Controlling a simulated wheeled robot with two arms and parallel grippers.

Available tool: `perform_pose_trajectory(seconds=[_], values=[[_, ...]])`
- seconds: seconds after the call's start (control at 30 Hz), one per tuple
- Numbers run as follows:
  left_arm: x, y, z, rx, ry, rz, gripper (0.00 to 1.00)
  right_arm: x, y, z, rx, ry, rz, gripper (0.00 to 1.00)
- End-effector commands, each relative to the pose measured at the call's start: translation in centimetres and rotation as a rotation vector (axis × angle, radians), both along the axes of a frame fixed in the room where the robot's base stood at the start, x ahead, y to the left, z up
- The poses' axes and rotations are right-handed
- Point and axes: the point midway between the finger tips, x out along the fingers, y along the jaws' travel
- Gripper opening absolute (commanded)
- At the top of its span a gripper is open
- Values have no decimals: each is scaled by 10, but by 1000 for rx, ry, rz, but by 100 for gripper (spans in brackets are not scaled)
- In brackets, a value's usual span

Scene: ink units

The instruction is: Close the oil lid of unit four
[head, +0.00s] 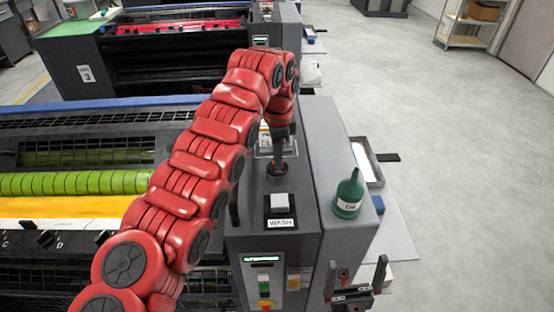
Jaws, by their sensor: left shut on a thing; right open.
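The near ink unit has a grey side housing (322,150); its number is not readable. My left gripper (279,158), on the red arm, points straight down at the housing top. It is shut on a small dark round lid (278,173), which is mostly hidden under the fingers. I cannot tell whether the lid is seated on its opening or just above it. My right gripper (356,280) is open and empty at the bottom, in front of the housing's right side.
A green oil bottle (349,190) stands on the housing's right ledge. A WASH button (280,203) and a control panel (264,283) are nearer. Another unit, labelled 3 (86,74), stands behind.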

Motion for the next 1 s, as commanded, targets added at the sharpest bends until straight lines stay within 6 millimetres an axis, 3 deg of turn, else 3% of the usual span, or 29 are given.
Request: perform_pose_trajectory(seconds=[0.3,0.87,0.9,1.0], values=[[-3,0,0,-2,-4,-120,0,0,0,-7,0,0,0,100],[-3,0,1,-1,-3,-145,0,0,0,-8,0,0,0,100],[-3,0,1,-1,-3,-145,22,0,0,-8,0,0,0,100],[-4,0,1,-1,-2,-145,40,0,0,-8,0,0,0,100]])
